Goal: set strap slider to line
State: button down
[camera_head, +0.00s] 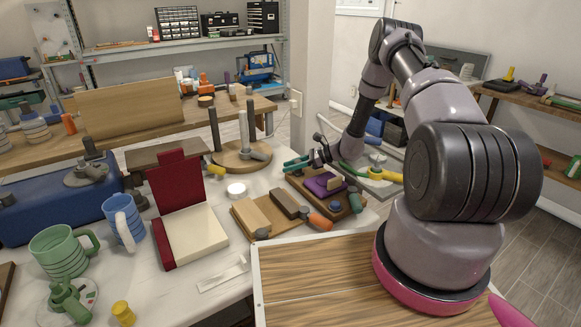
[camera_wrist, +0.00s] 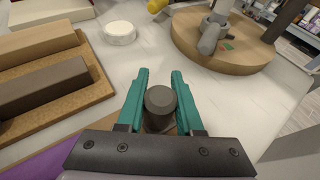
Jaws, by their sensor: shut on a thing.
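My gripper (camera_wrist: 160,76) has teal fingers shut on a dark grey round knob (camera_wrist: 160,100) in the wrist view. What the knob is fixed to is mostly hidden by the fingers and the gripper body. In the head view my gripper (camera_head: 296,163) is over the far left end of a wooden board with a purple piece (camera_head: 323,186). I cannot tell whether the knob is the strap slider, and no line mark is clear. A pale flat strip (camera_head: 222,277) with a small raised piece lies on the white table in front, well apart from my gripper.
A cork-coloured tray (camera_head: 248,222) with a tan block and a brown block (camera_wrist: 38,88) is left of my gripper. A white disc (camera_wrist: 120,32) and a round wooden stand (camera_wrist: 222,48) with posts are beyond it. A red-backed stand (camera_head: 176,185) and mugs are further left.

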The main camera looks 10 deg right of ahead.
aim_at(307, 168)
dwell(0.7)
jog(key=w+d, duration=0.1)
jog(key=d, duration=0.3)
jog(key=w+d, duration=0.1)
jog(key=d, duration=0.1)
jog(key=shift+w+d, duration=0.3)
jog(key=shift+w, duration=0.05)
jog(key=c, duration=0.5)
grip_release()
jog(key=shift+c, duration=0.2)
jog(key=shift+d, duration=0.15)
jog(key=v, duration=1)
jog(key=shift+d, duration=0.3)
jog(key=shift+s+r, duration=0.1)
